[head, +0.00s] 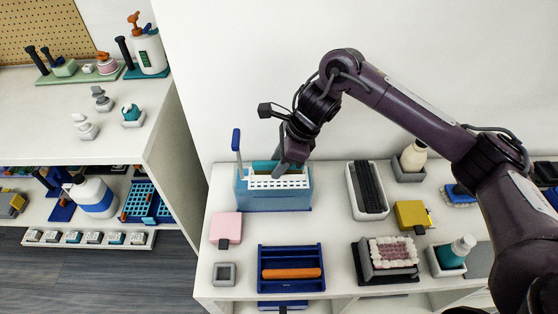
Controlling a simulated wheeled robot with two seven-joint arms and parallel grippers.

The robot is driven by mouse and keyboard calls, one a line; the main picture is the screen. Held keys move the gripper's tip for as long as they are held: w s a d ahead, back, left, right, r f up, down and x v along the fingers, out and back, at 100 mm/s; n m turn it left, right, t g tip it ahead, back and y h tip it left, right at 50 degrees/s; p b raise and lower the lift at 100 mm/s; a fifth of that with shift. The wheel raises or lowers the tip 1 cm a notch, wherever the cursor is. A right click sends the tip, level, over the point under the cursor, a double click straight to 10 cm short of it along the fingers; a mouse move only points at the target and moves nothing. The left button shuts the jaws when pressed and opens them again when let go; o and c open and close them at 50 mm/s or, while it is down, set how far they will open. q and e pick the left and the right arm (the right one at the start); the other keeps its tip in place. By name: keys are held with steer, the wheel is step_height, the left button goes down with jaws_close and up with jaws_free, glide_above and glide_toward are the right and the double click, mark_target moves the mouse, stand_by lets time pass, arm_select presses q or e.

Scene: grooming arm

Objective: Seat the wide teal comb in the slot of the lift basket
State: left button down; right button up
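The lift basket shows as a white slotted top (262,183) set in a blue translucent tank (274,200). A thin white rod with a blue grip (236,140) rises at its left end. A teal piece (262,167), probably the wide teal comb, shows at the back of the slotted top, partly hidden by my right gripper. My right gripper (281,166) points down at the back of the basket, close to the teal piece. Its fingertips are small and partly hidden, so I cannot tell whether they hold it. My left gripper is not in view.
A pink block (226,228) and a blue tray with an orange bar (291,273) stand in front of the tank. A white tray with a black brush (368,190) and a yellow block (412,215) stand to the right. A white shelf unit (60,115) stands left.

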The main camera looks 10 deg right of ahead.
steer(key=v, duration=0.8)
steer(key=shift+p, duration=0.35)
steer(key=shift+f, duration=0.1)
